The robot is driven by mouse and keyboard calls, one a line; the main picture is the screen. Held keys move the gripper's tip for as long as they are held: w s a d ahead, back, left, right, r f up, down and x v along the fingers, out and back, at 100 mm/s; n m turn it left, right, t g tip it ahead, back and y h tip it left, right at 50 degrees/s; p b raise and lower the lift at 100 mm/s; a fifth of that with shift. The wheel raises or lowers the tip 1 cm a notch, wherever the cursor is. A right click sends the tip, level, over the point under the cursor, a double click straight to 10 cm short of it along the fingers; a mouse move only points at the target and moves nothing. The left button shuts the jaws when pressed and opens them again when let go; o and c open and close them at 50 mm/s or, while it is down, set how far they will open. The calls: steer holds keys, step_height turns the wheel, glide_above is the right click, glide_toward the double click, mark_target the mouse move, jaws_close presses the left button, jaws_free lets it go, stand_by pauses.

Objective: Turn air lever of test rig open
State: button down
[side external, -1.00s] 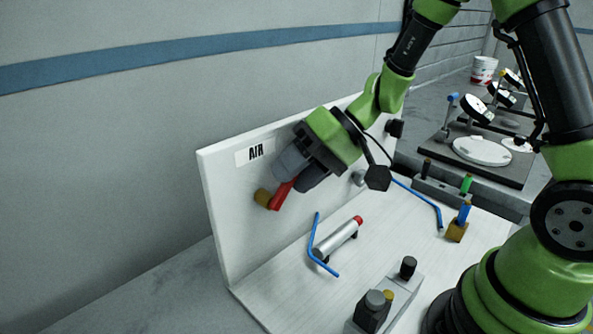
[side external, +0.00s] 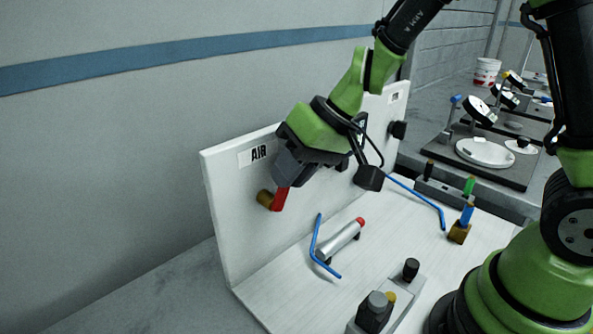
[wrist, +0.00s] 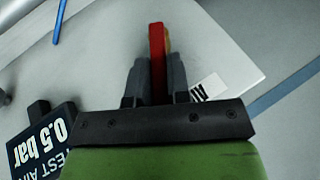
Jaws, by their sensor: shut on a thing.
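The red air lever (side external: 280,199) sits on a brass valve body (side external: 264,198) on the white upright panel (side external: 228,222), below the AIR label (side external: 259,153). My gripper (side external: 284,182) is shut on the lever, coming from above and to the right. The held part of the lever is partly hidden by the fingers.
On the white base lie a silver cylinder with a red end (side external: 341,240) and blue tubing (side external: 317,243). A grey block with knobs (side external: 383,308) stands in front. A brass block with a blue piece (side external: 459,231) is at right. A "0.5 bar" sign (wrist: 45,140) shows in the wrist view.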

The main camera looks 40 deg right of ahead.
steer(key=shift+a+h, duration=0.2)
steer(key=shift+h, duration=0.2)
steer(key=c, duration=1.1)
jaws_free()
steer(key=shift+r, duration=0.15)
steer(key=v, duration=1)
